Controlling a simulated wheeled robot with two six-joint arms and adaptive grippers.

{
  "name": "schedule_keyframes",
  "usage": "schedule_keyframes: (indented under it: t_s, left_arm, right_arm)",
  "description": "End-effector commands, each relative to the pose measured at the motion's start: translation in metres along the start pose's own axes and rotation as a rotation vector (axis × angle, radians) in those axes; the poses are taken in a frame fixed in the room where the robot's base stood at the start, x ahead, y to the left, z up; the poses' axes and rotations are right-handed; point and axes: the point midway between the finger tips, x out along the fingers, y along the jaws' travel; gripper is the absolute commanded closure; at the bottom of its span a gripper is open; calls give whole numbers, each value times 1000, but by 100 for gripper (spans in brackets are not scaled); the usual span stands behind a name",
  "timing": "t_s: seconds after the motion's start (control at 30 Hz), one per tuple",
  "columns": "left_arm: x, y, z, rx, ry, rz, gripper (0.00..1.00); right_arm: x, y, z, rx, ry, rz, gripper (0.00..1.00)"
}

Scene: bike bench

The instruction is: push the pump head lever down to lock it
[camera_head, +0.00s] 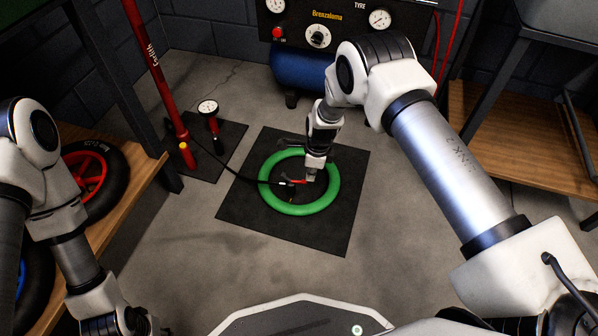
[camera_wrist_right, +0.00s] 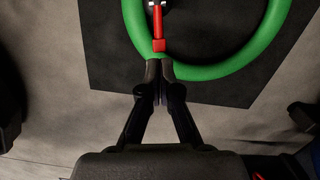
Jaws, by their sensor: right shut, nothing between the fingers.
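The red pump head lever (camera_head: 299,182) shows inside the green tyre (camera_head: 330,201), partly hidden by my right gripper (camera_head: 311,177). In the right wrist view the lever (camera_wrist_right: 158,25) is a long red bar with a wider red end, lying across the green tyre (camera_wrist_right: 262,50). My right gripper (camera_wrist_right: 160,72) is shut and empty. Its fingertips are right at the lever's wide end; whether they touch it I cannot tell. The black hose (camera_head: 240,173) runs over the tyre to the pump head. My left gripper (camera_head: 139,322) is low at the left, its fingers not clear.
The tyre lies on a black mat (camera_head: 338,238) on the grey floor. A red floor pump (camera_head: 152,62) with a gauge (camera_head: 208,107) stands at the left. A blue compressor tank (camera_head: 300,70) is behind. Wooden shelves stand left (camera_head: 128,193) and right (camera_head: 530,125).

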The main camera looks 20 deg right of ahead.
Motion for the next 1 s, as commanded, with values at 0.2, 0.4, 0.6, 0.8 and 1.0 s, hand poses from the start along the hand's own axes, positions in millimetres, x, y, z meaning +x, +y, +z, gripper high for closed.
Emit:
schedule_keyframes:
  t_s: [0.2, 0.4, 0.6, 0.8, 1.0]
  left_arm:
    - [0, 0, 1, 0, -1, 0, 68]
    - [0, 0, 0, 0, -1, 0, 68]
    - [0, 0, 0, 0, -1, 0, 68]
    - [0, 0, 0, 0, -1, 0, 68]
    - [0, 0, 0, 0, -1, 0, 68]
  right_arm:
    - [0, 0, -1, -2, 0, 0, 100]
    - [-11, -1, 0, -2, -1, -3, 100]
    - [-53, -1, 0, -2, -1, -4, 100]
    - [-97, 0, -1, -2, 0, -3, 100]
    - [-118, 0, -1, -1, 0, 0, 100]
